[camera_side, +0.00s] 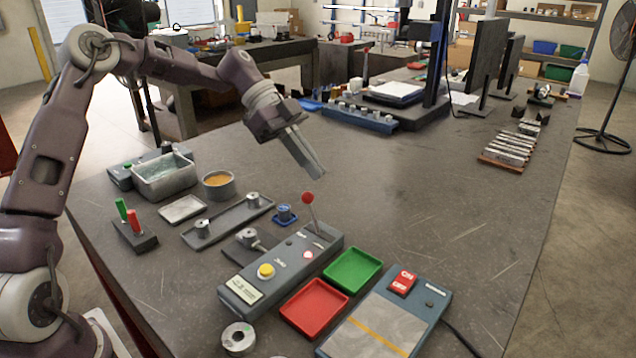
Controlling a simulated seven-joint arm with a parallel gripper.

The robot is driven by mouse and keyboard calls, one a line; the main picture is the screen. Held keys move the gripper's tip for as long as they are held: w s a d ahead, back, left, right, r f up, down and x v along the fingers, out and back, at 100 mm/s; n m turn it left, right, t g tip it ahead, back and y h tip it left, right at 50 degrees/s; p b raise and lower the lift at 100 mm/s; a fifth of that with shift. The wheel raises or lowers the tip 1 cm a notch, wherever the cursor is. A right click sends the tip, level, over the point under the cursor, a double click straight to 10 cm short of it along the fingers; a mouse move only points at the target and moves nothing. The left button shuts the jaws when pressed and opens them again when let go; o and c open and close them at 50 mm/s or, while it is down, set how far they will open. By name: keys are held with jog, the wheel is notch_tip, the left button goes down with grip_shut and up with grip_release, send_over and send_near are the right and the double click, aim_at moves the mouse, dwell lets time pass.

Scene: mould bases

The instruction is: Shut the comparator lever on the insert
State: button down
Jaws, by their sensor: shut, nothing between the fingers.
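The comparator (282,268) is a grey-blue box on the bench with a yellow button and a small white-and-red button on its top. Its lever (311,210) has a red ball knob and stands up from the far end of the box, tilted slightly. A small metal arm with a round part (248,238) lies at the box's left side; I cannot tell whether this is the insert. My gripper (316,172) is shut and empty, pointing down to the right. In the picture it is just above the red knob, apart from it.
A green tray (353,269), a red tray (314,307) and an ON/OFF switch box (436,291) stand right of the comparator. A grey tray with metal pieces (228,224) and a blue-based part (285,214) lie left. The bench (430,190) is clear behind the trays.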

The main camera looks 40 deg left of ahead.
jog(key=v, duration=0.6)
jog(key=shift+a, duration=0.35)
jog(key=shift+s+r, duration=0.1)
jog(key=s+d+n+y, duration=0.2)
jog(key=s+d+y, duration=0.2)
jog(key=s+d, duration=0.2)
jog(key=s+a+f+n+t+y, duration=0.1)
jog(key=s+n+t+y, duration=0.4)
jog(key=s+n, duration=0.9)
jog(key=s, duration=1.1)
jog(key=shift+y, duration=0.3)
jog(key=shift+w, duration=0.1)
